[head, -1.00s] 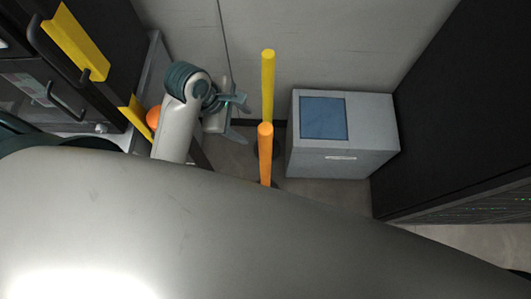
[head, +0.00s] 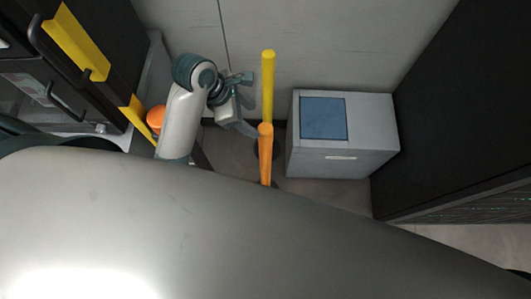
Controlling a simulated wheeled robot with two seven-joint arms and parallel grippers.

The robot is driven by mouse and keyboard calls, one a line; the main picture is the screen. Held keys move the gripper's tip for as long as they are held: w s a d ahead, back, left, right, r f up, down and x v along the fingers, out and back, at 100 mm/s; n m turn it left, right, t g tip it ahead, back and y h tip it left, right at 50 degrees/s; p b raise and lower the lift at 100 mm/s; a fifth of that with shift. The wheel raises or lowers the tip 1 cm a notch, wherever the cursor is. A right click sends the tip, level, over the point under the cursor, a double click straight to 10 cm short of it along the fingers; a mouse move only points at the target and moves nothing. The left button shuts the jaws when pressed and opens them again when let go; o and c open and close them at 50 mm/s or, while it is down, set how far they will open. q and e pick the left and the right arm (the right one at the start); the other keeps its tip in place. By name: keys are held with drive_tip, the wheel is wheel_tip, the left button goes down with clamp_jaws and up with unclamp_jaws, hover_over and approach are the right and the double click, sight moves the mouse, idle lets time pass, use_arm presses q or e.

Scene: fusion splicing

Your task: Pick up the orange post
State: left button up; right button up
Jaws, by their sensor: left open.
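The orange post (head: 265,155) stands upright in the middle of the head view, and its lower part is hidden behind my own pale body. My left gripper (head: 246,103) is up and to the left of the post's top, with its fingers apart and nothing between them. One finger points down toward the post's top and appears close to it; I cannot tell whether they touch. My right gripper is not in view.
A yellow post (head: 268,85) stands just behind the orange one. A grey box (head: 372,125) with a blue panel is to the right. An orange ball-like thing (head: 156,117) is beside my left arm. A dark rack (head: 470,110) is at right.

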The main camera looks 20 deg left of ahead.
sight(262, 128)
use_arm(q)
drive_tip(key=p+x, duration=0.1)
drive_tip(key=x, duration=0.9)
drive_tip(key=shift+f+p, duration=0.1)
drive_tip(key=shift+p, duration=0.25)
drive_tip(key=shift+d+f+p, duration=0.2)
drive_tip(key=shift+f+p, duration=0.15)
drive_tip(key=shift+f, duration=0.1)
drive_tip(key=x, duration=0.2)
drive_tip(key=p, duration=0.1)
drive_tip(key=shift+s+d+f, duration=0.1)
drive_tip(key=shift+f, duration=0.35)
drive_tip(key=shift+d+f, duration=0.25)
drive_tip(key=shift+f, duration=0.4)
clamp_jaws()
drive_tip(key=shift+w+r, duration=0.1)
drive_tip(key=shift+w, duration=0.15)
